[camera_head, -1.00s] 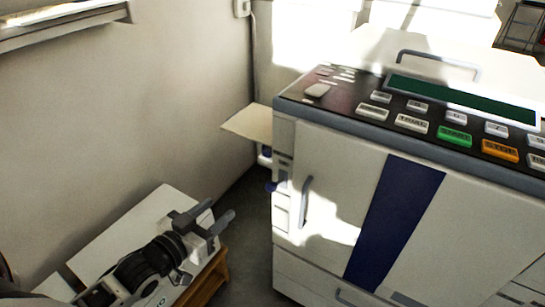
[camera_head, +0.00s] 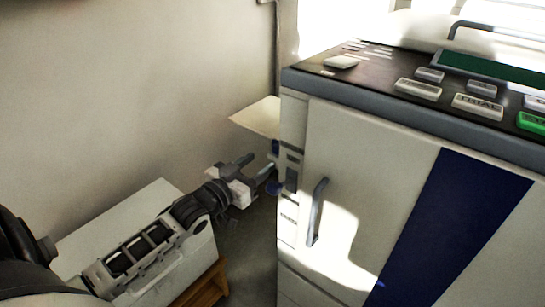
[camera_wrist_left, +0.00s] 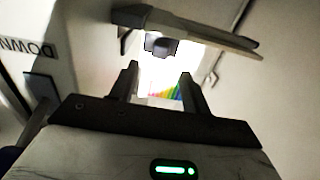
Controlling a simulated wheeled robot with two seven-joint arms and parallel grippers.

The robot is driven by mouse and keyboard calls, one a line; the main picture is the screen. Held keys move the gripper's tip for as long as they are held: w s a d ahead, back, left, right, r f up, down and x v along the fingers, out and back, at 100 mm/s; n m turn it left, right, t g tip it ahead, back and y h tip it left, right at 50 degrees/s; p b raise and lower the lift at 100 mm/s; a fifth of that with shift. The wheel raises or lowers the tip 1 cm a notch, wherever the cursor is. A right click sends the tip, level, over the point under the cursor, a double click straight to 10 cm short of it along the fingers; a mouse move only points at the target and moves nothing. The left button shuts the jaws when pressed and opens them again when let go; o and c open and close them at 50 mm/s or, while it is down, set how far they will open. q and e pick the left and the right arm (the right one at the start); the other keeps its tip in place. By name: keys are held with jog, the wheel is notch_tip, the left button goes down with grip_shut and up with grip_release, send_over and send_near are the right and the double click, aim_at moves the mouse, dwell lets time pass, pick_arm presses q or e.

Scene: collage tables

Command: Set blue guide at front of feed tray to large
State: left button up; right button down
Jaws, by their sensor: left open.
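The large white machine (camera_head: 375,190) fills the right of the head view. A cream tray (camera_head: 256,117) juts from its left side; I cannot tell if it is the feed tray. Small dark blue parts show on that side, one at knob height (camera_head: 273,188); which one is the guide is unclear. My left gripper (camera_head: 257,168) is open and empty beside them, below the cream tray. In the wrist view, a dark bluish block (camera_wrist_left: 161,45) is beyond the open fingers (camera_wrist_left: 159,88), beside a pale slab (camera_wrist_left: 200,25). No size setting is readable.
The machine's door handle (camera_head: 316,211) sticks out right of the gripper. A wall closes off the left. An upside-down "DOWN" label (camera_wrist_left: 28,48) shows in the wrist view.

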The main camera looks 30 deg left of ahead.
aim_at(276, 150)
pick_arm(q)
jog(key=w, duration=0.2)
jog(key=w+b, duration=0.1)
jog(key=w, duration=0.2)
jog(key=shift+w+d, duration=0.2)
jog(key=shift+w, duration=0.55)
pick_arm(e)
jog(key=shift+w+a+r+t+y, duration=0.15)
jog(key=shift+a+r+t+y, duration=0.15)
jog(key=shift+r+t, duration=0.15)
